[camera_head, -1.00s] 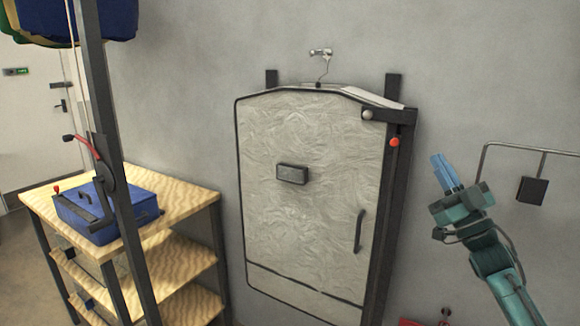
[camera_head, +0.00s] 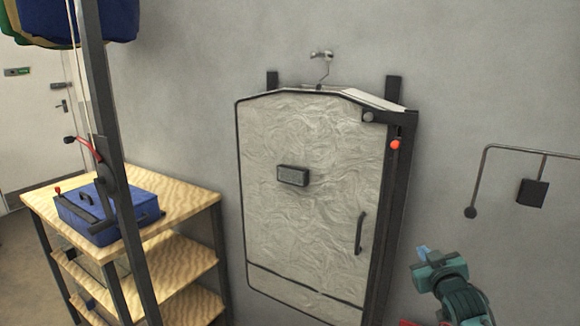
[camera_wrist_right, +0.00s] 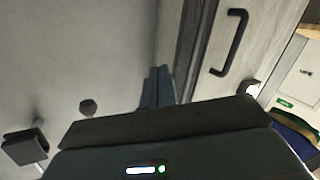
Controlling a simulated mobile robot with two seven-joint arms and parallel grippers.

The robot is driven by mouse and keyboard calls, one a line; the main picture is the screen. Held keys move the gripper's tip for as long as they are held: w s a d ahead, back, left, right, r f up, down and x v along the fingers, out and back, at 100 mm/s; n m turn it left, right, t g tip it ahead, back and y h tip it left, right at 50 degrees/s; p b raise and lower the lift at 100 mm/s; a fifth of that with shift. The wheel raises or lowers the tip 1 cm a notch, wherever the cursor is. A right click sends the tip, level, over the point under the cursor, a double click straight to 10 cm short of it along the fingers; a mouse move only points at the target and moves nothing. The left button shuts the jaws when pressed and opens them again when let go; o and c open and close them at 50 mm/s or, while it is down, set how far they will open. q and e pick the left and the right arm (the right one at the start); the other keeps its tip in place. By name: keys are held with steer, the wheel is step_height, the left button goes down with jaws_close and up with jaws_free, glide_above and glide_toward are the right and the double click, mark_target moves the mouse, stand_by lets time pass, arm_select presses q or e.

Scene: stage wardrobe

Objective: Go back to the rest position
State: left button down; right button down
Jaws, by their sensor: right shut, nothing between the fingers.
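My right gripper (camera_head: 424,252) is at the lower right of the head view, in front of the grey wall and to the right of the cabinet. Its blue fingers are mostly hidden behind its teal body. In the right wrist view the blue fingers (camera_wrist_right: 157,86) lie close together, with nothing between them and nothing touched. My left gripper is not in either view.
A pale cabinet (camera_head: 320,140) with a dark handle (camera_head: 360,232) and red knob (camera_head: 395,145) stands on the wall. A bent metal rail (camera_head: 515,149) is at right. A wooden shelf (camera_head: 185,190) with a blue case (camera_head: 130,205) and a dark post (camera_head: 92,90) are at left.

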steer(key=s+a+f+g+y, duration=0.3)
steer(key=s+a+f, duration=0.6)
steer(key=s+f, duration=0.5)
steer(key=s+a+f+g, duration=0.1)
steer(key=s+a+f, duration=0.1)
steer(key=s, duration=0.5)
steer(key=s+a+f+g+y, duration=0.1)
steer(key=s+a, duration=0.3)
steer(key=s, duration=0.4)
steer(key=s+a+f, duration=0.3)
steer(key=s, duration=0.4)
steer(key=shift+s+g+y, duration=0.25)
steer(key=shift+g+y, duration=0.05)
steer(key=shift+g, duration=0.1)
